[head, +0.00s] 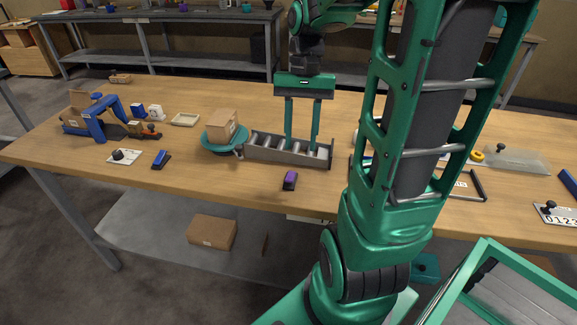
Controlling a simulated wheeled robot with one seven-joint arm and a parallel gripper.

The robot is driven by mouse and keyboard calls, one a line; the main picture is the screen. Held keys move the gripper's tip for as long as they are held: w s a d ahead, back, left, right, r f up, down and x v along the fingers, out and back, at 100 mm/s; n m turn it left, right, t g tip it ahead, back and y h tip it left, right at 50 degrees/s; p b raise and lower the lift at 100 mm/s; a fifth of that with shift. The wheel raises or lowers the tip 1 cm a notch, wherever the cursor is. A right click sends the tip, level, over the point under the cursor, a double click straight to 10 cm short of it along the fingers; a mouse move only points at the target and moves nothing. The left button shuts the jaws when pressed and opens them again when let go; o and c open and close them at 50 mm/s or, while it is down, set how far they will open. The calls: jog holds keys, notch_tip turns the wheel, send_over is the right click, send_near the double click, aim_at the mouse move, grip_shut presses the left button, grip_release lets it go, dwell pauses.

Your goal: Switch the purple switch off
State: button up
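The purple switch (290,180) is a small dark block with a purple top. It sits on the wooden table (230,182) near its front edge, in front of the grey roller tray. Its exact rocker position is too small to tell. My gripper (302,143) points down over the roller tray, behind the switch in the picture. Its two green fingers are apart with nothing seen between them. Whether the fingertips touch the tray cannot be told.
The roller tray (262,154) stands beside a teal turntable (209,140) bearing a cardboard box (222,124). My arm hides part of the table's right side. The table around the purple switch is clear.

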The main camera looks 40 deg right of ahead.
jog(key=m+g+y, duration=0.1)
send_near(290, 175)
jog(key=x, duration=0.7)
jog(key=shift+f, duration=0.3)
jog(key=shift+c, duration=0.6)
